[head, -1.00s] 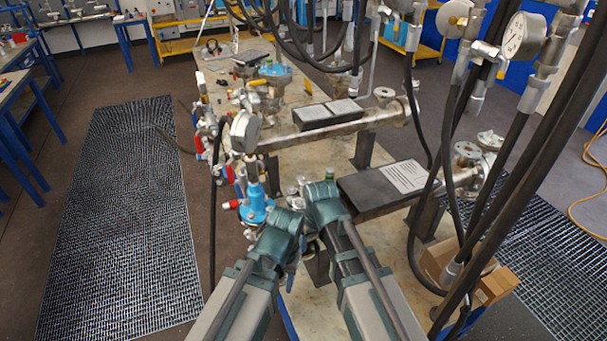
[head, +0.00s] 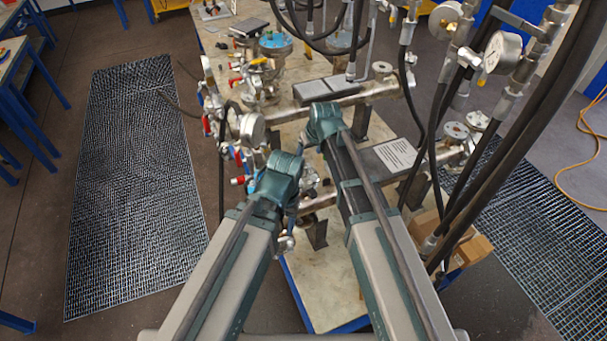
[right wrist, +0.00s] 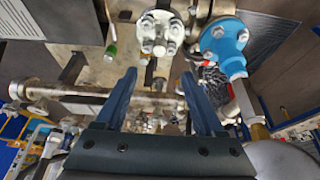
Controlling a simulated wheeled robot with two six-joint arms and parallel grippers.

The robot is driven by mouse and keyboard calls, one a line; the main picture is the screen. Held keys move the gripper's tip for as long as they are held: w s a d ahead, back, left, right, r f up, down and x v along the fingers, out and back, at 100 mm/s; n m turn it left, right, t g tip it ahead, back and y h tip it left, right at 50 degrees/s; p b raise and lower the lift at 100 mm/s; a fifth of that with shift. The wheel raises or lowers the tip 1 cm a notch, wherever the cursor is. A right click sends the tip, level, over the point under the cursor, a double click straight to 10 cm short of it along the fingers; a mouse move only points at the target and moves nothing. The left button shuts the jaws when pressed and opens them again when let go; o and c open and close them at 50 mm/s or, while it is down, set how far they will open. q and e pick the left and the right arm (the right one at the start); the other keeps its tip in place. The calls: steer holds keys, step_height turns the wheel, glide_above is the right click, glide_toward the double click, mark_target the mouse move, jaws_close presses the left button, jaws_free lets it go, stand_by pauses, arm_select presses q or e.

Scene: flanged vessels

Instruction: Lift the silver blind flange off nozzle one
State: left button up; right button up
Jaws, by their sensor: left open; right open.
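In the head view, my right gripper (head: 324,118) is over the piping near the upper pipe. My left gripper (head: 280,172) is open, lower and to the left, beside small silver fittings (head: 308,180). Its fingertips are mostly hidden, and the arms hide part of the piping.
A blue valve body (right wrist: 224,40) stands right of the bolted flange. A pressure gauge (head: 252,129) stands left of my grippers. Black hoses (head: 500,150) hang at the right. A cardboard box (head: 465,240) is at lower right. The bench's near part (head: 325,275) is bare.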

mark_target(304, 166)
steer(key=shift+b+x, duration=6.3)
steer(key=shift+x, duration=0.7)
steer(key=shift+d+r, duration=0.1)
steer(key=shift+r, duration=0.05)
steer(key=shift+c, duration=0.5)
jaws_close()
